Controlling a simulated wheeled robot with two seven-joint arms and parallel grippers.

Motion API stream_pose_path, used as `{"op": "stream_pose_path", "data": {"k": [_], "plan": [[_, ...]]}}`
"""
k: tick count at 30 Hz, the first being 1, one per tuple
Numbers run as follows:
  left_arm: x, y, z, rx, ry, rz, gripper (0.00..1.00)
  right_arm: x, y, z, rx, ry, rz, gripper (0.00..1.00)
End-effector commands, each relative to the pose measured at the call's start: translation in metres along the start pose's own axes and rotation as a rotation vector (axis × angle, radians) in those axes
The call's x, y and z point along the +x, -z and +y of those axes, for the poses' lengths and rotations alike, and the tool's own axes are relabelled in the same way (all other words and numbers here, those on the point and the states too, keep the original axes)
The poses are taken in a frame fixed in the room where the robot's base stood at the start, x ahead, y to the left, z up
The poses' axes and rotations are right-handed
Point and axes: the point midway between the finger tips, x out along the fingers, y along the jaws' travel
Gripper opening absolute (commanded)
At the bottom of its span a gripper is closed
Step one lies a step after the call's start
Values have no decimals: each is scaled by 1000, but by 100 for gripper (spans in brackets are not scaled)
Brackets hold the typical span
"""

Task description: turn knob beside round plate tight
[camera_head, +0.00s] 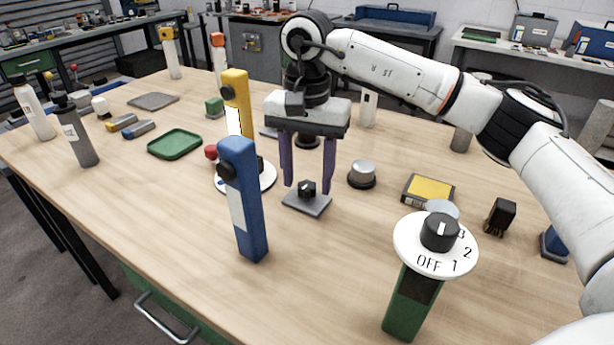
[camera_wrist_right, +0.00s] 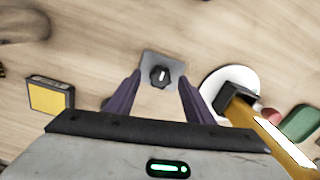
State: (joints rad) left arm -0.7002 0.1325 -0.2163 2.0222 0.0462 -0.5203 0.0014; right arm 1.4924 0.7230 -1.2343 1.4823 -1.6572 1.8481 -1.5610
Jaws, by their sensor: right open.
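A small black knob (camera_head: 307,187) with a white mark sits on a grey square base (camera_head: 305,203) on the table. A round white plate (camera_head: 262,183) lies just left of it, partly hidden behind the blue post. My right gripper (camera_head: 307,184) points down at the knob, with its two purple fingers apart, one on each side. In the right wrist view the knob (camera_wrist_right: 160,76) shows between the fingertips, with a gap on both sides. I cannot tell how far down the tips reach beside it. My left gripper is not in view.
A blue post (camera_head: 243,205) and a yellow post (camera_head: 236,95) stand left of the knob. A silver round button (camera_head: 362,173) and a yellow-topped box (camera_head: 428,189) lie to the right. A white numbered dial (camera_head: 418,262) on a green post stands at the front right.

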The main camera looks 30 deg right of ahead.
Motion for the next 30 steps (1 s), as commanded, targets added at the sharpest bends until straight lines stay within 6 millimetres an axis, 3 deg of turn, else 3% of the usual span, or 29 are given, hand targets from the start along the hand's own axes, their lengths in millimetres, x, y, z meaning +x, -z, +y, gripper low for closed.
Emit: {"op": "stream_pose_path", "data": {"k": [10,17,30], "plan": [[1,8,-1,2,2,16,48,4,0,0,0,0,1,46],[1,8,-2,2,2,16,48,4,0,0,-1,0,1,7],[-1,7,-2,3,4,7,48,3,0,0,94,-1,0,7]]}}
